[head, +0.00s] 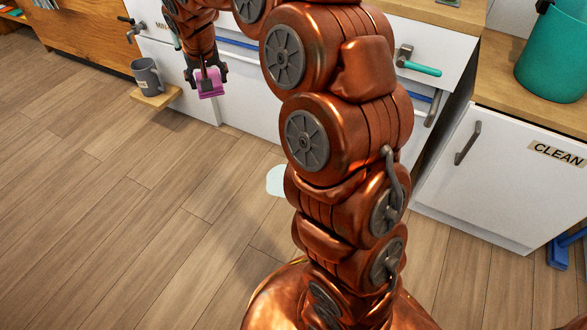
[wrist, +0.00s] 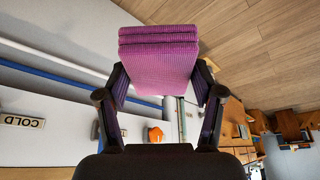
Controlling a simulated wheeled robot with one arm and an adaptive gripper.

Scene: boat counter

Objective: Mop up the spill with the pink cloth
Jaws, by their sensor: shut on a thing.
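The pink cloth (head: 208,83) is folded into a thick pad and held in my gripper (head: 206,76), in front of the white cabinet front. In the wrist view the cloth (wrist: 158,62) sits between the two fingers of my gripper (wrist: 160,95), which are shut on it. A pale, light-blue patch that looks like the spill (head: 276,181) lies on the wooden floor. My arm hides part of it on its right side. The gripper and cloth are up and to the left of the patch, above the floor.
A grey mug (head: 146,75) stands on a small wooden ledge (head: 157,97) left of my gripper. A white cabinet marked CLEAN (head: 505,175) stands at right, with a teal bucket (head: 552,55) on its counter. The floor (head: 110,210) at left is clear.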

